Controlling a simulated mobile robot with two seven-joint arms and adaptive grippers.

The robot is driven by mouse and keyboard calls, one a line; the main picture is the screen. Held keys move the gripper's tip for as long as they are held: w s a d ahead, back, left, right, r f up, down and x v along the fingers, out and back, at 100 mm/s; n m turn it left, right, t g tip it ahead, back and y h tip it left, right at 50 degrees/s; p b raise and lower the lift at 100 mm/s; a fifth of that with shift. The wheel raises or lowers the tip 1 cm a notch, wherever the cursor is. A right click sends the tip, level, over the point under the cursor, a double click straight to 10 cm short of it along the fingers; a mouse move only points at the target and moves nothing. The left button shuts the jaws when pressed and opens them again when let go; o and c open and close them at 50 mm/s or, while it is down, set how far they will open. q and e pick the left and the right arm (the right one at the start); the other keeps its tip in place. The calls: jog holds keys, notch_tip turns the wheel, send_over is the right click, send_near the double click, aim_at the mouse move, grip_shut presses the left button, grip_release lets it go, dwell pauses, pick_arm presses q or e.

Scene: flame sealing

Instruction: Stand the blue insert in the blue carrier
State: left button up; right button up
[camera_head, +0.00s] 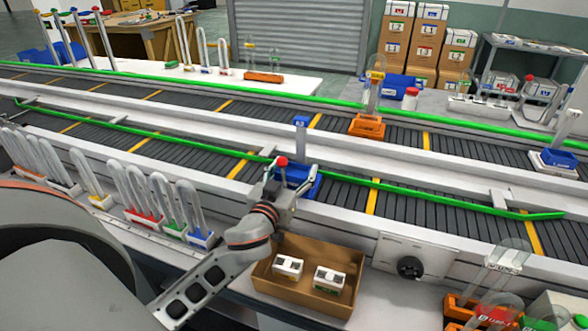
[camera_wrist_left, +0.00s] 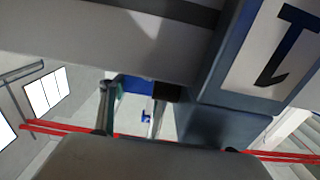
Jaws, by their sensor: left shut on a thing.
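The blue carrier (camera_head: 310,190) stands on the near conveyor at the centre of the head view. My left gripper (camera_head: 281,190) is at the carrier's near left side, shut on what looks like the insert; the grip itself is hard to make out. In the left wrist view a dark block with a white label (camera_wrist_left: 272,55) is very close, with a patch of blue beyond. My right gripper is not in view.
A green rail (camera_head: 420,197) runs along the near conveyor beside the carrier. A cardboard box (camera_head: 265,284) with two white blocks lies below my wrist. Glass tubes in coloured bases (camera_head: 145,217) line the near left edge. An orange carrier (camera_head: 367,128) stands on the far conveyor.

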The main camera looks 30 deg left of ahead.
pick_arm(q)
jog(key=shift+f, duration=0.4)
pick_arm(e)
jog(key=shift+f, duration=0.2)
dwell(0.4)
pick_arm(q)
jog(key=shift+d+f, duration=0.1)
jog(key=shift+f, duration=0.05)
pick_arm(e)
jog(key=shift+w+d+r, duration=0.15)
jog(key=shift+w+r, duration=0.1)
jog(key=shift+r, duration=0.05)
pick_arm(q)
jog(key=shift+r, duration=0.2)
jog(key=shift+r+p, duration=0.3)
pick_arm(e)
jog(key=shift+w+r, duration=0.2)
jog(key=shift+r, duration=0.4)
pick_arm(q)
jog(key=shift+r+p, duration=0.3)
jog(key=shift+r, duration=0.2)
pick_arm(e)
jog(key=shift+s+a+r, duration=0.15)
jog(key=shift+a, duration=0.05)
pick_arm(q)
jog(key=shift+r, duration=0.15)
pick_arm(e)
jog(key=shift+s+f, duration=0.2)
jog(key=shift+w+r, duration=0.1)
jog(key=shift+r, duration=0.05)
